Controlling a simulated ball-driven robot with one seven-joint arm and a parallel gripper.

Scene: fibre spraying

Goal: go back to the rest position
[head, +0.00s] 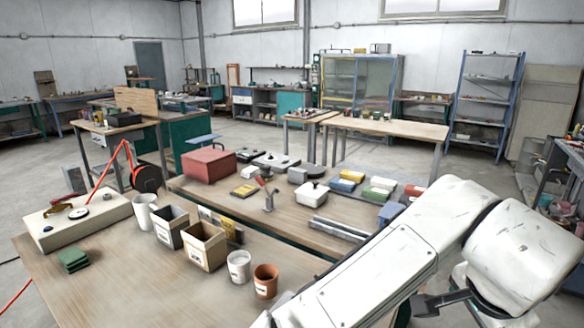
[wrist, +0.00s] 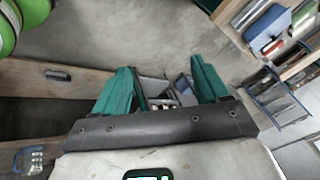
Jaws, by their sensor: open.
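My gripper (wrist: 163,82) shows in the wrist view with its two teal fingers spread apart. Nothing is held between them; the floor and some small distant items show through and beyond the gap. In the head view my white arm crosses the lower right, and a dark part of the gripper (head: 440,302) shows beside it at the bottom right. The fingertips cannot be made out clearly there. The gripper is to the right of the workbench (head: 110,290) and apart from the things on it.
The workbench carries a white cup (head: 239,266), a brown cup (head: 265,281), open boxes (head: 204,247) and a device with a red hose (head: 80,222). Behind it a second table holds a red box (head: 208,165) and a white container (head: 311,194). A blue shelf rack (head: 487,105) stands at back right.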

